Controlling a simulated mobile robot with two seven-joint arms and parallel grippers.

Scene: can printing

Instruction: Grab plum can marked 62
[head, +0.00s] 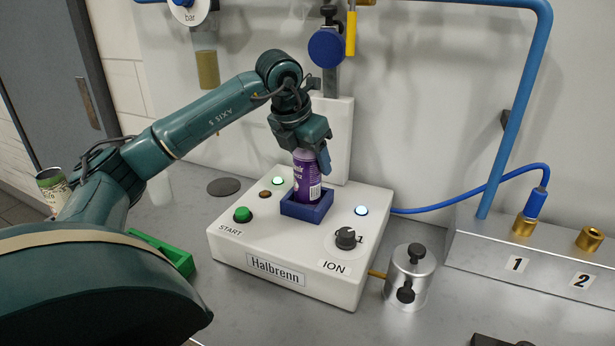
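A plum-purple can (307,181) with white print and a barcode stands upright in a blue square holder (306,208) on the white Halbrenn unit (285,262). I cannot read a 62 on it. My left gripper (310,153) points down at the can from above, its fingers at the can's top. One finger shows along the can's right side; the other is hidden, so I cannot tell whether they grip it. The can's base is hidden inside the holder. My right gripper is not in view.
The unit carries a green START button (243,214), a black ION knob (346,238) and lit lamps. A metal cylinder (408,276) stands to its right, a green block (165,252) to its left. A cream-green can (50,183) is at far left. A blue hose (460,202) runs right.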

